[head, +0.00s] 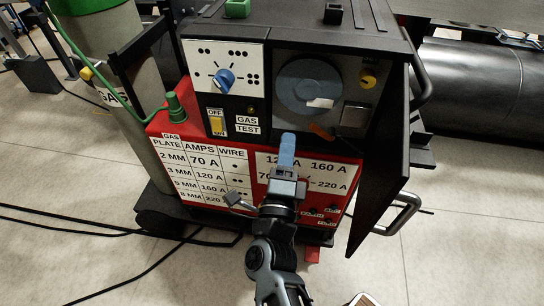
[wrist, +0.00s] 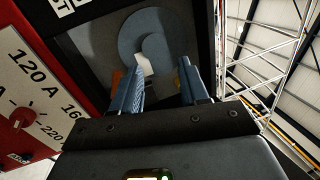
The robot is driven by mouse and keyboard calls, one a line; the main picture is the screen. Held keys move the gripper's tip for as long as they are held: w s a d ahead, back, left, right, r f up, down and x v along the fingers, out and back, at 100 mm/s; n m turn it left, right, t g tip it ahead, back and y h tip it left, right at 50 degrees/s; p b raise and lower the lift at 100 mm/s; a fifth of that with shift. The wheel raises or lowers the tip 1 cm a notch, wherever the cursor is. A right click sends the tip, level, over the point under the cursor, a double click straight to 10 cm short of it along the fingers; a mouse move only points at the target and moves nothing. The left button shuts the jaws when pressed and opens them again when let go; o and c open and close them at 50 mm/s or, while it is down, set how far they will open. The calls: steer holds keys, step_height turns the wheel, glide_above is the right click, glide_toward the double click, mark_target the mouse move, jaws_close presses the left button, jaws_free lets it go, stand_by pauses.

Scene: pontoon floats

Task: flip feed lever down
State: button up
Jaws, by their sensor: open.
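An orange lever-like piece (head: 320,131) shows low in the open wire compartment of the red and black welding machine. I take it for the feed lever, but its exact position is hard to tell. In the wrist view, an orange part (wrist: 117,78) shows beside the left finger, partly hidden by it. My gripper (head: 288,148) is at the lower front of the compartment, its blue fingers pointing in. In the wrist view my gripper (wrist: 162,88) is open, with nothing held between the fingers. The blue wire spool (head: 308,85) is behind and above, with a pale tag on it.
The black compartment door (head: 382,180) stands open on the right. A yellow knob (head: 368,80) and a grey block (head: 354,117) sit right of the spool. A yellow switch (head: 216,125) and blue dial (head: 224,78) are at left. Black cables (head: 90,228) cross the floor.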

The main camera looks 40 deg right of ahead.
steer(key=s+a+r+n+t+y, duration=0.3)
steer(key=a+r+n+t, duration=0.3)
steer(key=n, duration=0.4)
steer(key=shift+s+a+r+n+y+p, duration=0.25)
steer(key=shift+a+n+y+p, duration=0.1)
steer(key=shift+a+y, duration=0.3)
steer(key=shift+d, duration=0.1)
